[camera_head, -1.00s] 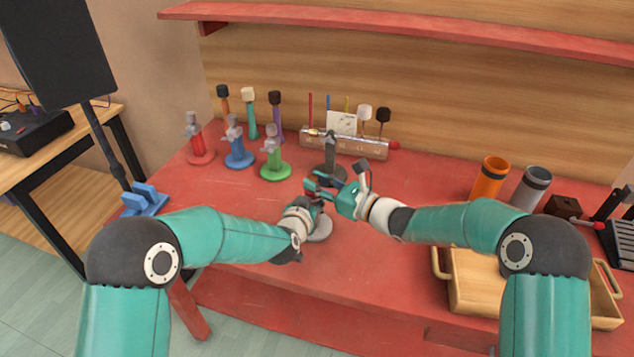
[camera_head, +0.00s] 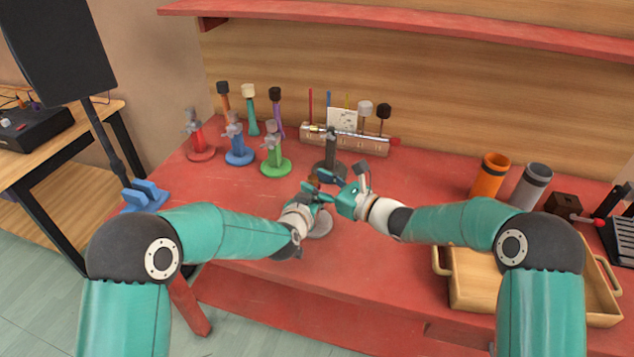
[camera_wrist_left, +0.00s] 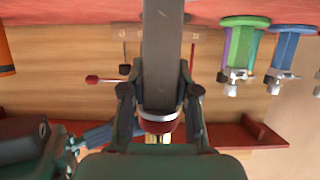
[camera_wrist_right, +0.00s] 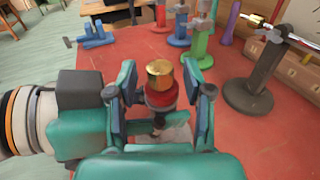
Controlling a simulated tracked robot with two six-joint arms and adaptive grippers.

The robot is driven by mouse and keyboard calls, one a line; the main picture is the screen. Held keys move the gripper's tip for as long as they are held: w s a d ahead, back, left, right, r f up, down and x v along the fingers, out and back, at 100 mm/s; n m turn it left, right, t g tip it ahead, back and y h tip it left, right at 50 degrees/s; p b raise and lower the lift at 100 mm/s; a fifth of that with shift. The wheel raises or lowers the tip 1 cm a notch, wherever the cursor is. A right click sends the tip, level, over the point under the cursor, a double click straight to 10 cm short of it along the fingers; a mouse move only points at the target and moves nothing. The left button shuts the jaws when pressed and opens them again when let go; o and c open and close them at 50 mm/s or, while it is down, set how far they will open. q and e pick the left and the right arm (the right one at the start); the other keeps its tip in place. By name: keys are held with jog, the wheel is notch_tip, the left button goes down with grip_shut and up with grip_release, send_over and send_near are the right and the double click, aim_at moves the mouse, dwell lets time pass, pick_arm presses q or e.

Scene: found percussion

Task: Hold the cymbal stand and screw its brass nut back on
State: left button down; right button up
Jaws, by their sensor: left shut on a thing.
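The cymbal stand is a grey post with a round grey base (camera_head: 321,227) on the red bench. My left gripper (camera_wrist_left: 160,105) is shut on the grey post (camera_wrist_left: 161,50), just below its red collar (camera_wrist_left: 158,122). In the right wrist view a brass nut (camera_wrist_right: 159,73) sits at the top of the stand, above the red collar (camera_wrist_right: 161,97). My right gripper (camera_wrist_right: 160,100) is open, its fingers on either side of the nut and collar with gaps showing. In the head view the right gripper (camera_head: 318,185) partly hides the stand's top.
A dark stand (camera_head: 331,160) stands close behind the grippers. Red (camera_head: 200,150), blue (camera_head: 239,155) and green (camera_head: 275,165) stands are to the left. A wooden tray (camera_head: 480,290) and an orange cup (camera_head: 489,176) are to the right. The front centre of the bench is clear.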

jog(key=shift+r, duration=0.15)
jog(key=shift+r, duration=2.15)
jog(key=o, duration=0.6)
jog(key=shift+c, duration=0.2)
jog(key=v, duration=1.2)
